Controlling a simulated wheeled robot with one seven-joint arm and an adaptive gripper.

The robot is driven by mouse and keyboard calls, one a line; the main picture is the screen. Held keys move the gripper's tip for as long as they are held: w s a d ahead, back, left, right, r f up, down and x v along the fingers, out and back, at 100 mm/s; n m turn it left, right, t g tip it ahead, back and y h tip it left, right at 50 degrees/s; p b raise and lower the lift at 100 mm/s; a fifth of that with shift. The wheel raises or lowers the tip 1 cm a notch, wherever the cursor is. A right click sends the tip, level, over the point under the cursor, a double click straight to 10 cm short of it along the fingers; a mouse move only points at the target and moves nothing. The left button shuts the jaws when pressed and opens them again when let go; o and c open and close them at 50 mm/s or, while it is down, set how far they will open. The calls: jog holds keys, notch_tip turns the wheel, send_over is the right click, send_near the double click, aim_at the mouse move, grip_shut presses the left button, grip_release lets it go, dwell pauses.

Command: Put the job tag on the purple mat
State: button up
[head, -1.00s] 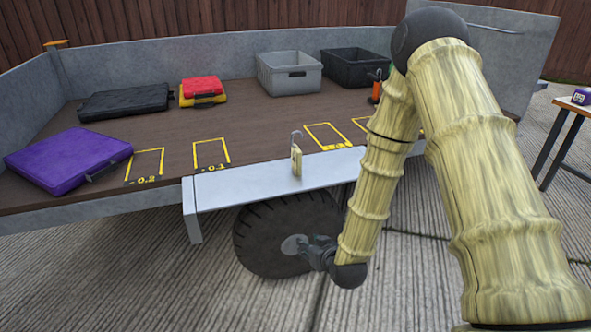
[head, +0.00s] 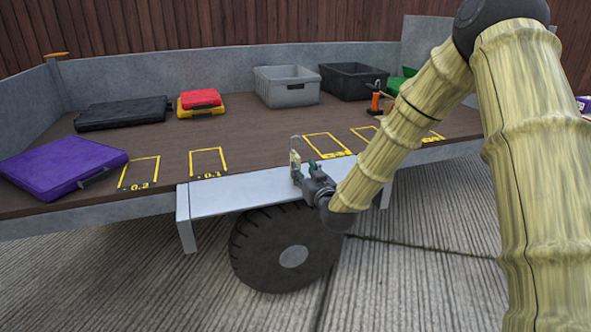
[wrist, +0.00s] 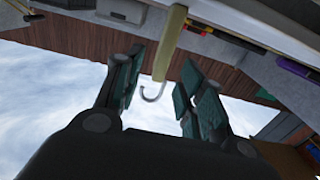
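The job tag (head: 295,160), a pale yellow upright piece with a metal hook on top, stands on the silver ledge (head: 235,196) at the trailer's side. My gripper (head: 304,179) is at the tag, partly covering its lower part in the head view. In the wrist view my gripper (wrist: 161,64) is open, with the tag (wrist: 170,42) between its fingers and gaps on both sides. A flat purple case (head: 62,166) with a handle lies at the left of the trailer bed; I see no plain purple mat.
On the brown bed (head: 240,130) are a black case (head: 122,113), a red and yellow case (head: 201,101), a grey crate (head: 287,92), a black crate (head: 352,84) and an orange-black item (head: 375,104). Yellow outlined bays, mostly empty, line the front edge.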

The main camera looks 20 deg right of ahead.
aim_at(299, 165)
jog(key=shift+w+a+f+b, duration=0.1)
jog(key=shift+w+b, duration=0.6)
jog(key=shift+w, duration=0.15)
jog(key=shift+w+a+f+b, duration=0.1)
jog(key=shift+w+b, duration=0.6)
jog(key=shift+w, duration=0.15)
jog(key=shift+w+r+b, duration=0.2)
jog(key=shift+w+b, duration=0.15)
jog(key=shift+w, duration=0.65)
jog(key=shift+c, duration=0.4)
grip_shut()
